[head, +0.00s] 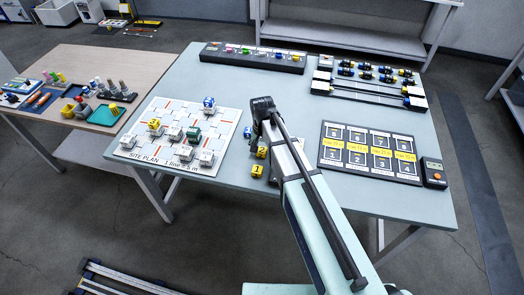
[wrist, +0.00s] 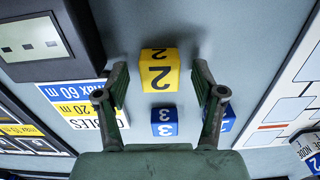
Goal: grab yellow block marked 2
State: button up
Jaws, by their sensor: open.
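The yellow block marked 2 (wrist: 159,72) is in the upper middle of the wrist view, with a 2 on two of its faces. My gripper (wrist: 160,80) is open, one finger on either side of the block in the picture, with visible gaps to both. I cannot tell whether the fingertips are down at its height. In the head view two yellow block shapes (head: 257,171) (head: 261,152) show left of my arm; which is marked 2 is too small to tell. My gripper is mostly hidden behind my arm there.
A blue block marked 3 (wrist: 165,122) lies close below the yellow one in the wrist view. Another blue block (wrist: 229,118) is partly behind the right finger. A white site plan board (head: 140,150) with blocks stands left; a black numbered panel (head: 371,174) lies right.

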jog(key=c, duration=1.1)
jog(key=shift+r, duration=0.1)
